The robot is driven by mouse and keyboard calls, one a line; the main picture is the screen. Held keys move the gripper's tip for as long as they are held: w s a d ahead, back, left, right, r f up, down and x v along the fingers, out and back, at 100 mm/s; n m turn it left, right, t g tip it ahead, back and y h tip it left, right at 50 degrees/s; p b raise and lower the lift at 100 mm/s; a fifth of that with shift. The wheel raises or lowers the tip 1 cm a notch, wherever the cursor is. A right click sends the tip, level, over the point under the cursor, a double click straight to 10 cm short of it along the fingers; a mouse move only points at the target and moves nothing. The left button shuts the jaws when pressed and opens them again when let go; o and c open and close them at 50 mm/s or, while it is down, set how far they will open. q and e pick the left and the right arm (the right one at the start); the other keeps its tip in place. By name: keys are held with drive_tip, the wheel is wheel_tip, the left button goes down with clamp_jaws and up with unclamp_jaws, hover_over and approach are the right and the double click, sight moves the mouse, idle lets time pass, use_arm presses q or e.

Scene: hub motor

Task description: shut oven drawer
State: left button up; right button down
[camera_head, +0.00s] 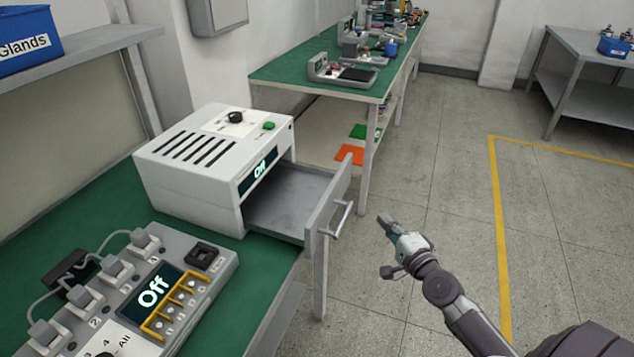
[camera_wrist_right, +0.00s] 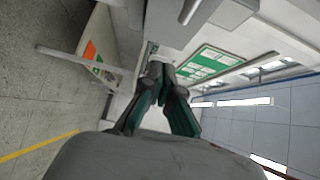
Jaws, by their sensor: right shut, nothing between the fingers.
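The oven (camera_head: 210,150) is a white box with slotted vents, a black knob, a green button and a display reading "Off". It stands on the green bench. Its grey drawer (camera_head: 288,193) is pulled out to the right and looks empty. The drawer's bar handle (camera_head: 338,217) is on the front panel. My right gripper (camera_head: 384,243) is shut and empty, to the right of the handle and apart from it. In the right wrist view its fingers (camera_wrist_right: 165,88) are together, and a grey bar (camera_wrist_right: 190,10) like the handle shows at the top. My left gripper is not in view.
A control unit (camera_head: 190,264) with several plugs and an "Off" display sits on the green bench (camera_head: 90,220) in front of the oven. A second green workbench (camera_head: 290,75) stands behind. The floor (camera_head: 440,170) to the right is open, with a yellow line.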

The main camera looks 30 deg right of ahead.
drive_tip(key=r, duration=0.1)
approach(344, 182)
drive_tip(key=w+d, duration=0.3)
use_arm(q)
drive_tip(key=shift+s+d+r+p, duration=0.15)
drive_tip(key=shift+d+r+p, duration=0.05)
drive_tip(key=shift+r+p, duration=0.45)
use_arm(e)
drive_tip(key=shift+w+a+f, duration=0.1)
drive_tip(key=shift+w+a, duration=0.5)
drive_tip(key=shift+w, duration=0.2)
drive_tip(key=shift+w+a, duration=0.55)
drive_tip(key=shift+w, duration=0.25)
